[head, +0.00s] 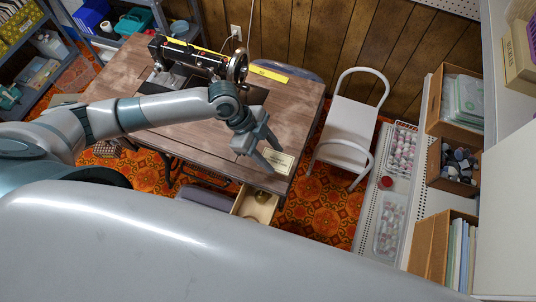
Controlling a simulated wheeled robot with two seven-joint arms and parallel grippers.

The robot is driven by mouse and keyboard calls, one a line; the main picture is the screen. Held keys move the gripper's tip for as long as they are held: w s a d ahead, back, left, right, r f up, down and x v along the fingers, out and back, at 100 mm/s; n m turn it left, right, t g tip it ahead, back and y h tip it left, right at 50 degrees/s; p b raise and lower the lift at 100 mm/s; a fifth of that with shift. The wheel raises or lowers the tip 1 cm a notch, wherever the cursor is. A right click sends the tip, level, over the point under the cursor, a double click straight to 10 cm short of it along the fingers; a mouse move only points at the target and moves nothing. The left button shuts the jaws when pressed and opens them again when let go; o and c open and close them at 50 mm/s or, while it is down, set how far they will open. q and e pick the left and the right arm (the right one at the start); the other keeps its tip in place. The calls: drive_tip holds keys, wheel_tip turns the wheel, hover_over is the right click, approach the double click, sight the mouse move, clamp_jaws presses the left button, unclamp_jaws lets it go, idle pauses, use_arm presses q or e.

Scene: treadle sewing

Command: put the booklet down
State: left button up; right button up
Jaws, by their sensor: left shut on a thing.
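The booklet (283,162) is a small cream rectangle with dark print, at the front right corner of the brown wooden sewing table (305,112). My left gripper (272,153) is at the booklet's left edge and shut on it, with the fingers pointing down to the right. The booklet looks level, close over the tabletop or touching it; I cannot tell which. The fingers hide part of its left side. My right gripper is not in view.
A black sewing machine (190,58) stands at the table's back, with a yellow strip (270,74) to its right. An open drawer (254,205) juts out below the booklet. A white chair (345,128) stands right of the table. Shelves with boxes and trays (400,148) line the right.

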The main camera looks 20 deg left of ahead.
sight(265, 156)
use_arm(q)
drive_tip(key=shift+w+a+f, duration=0.4)
drive_tip(key=shift+a+f, duration=0.1)
drive_tip(key=shift+a, duration=0.15)
drive_tip(key=shift+f+p, duration=0.8)
drive_tip(key=shift+f, duration=1.2)
drive_tip(key=shift+f, duration=0.15)
drive_tip(key=o, duration=1)
drive_tip(key=shift+o, duration=0.2)
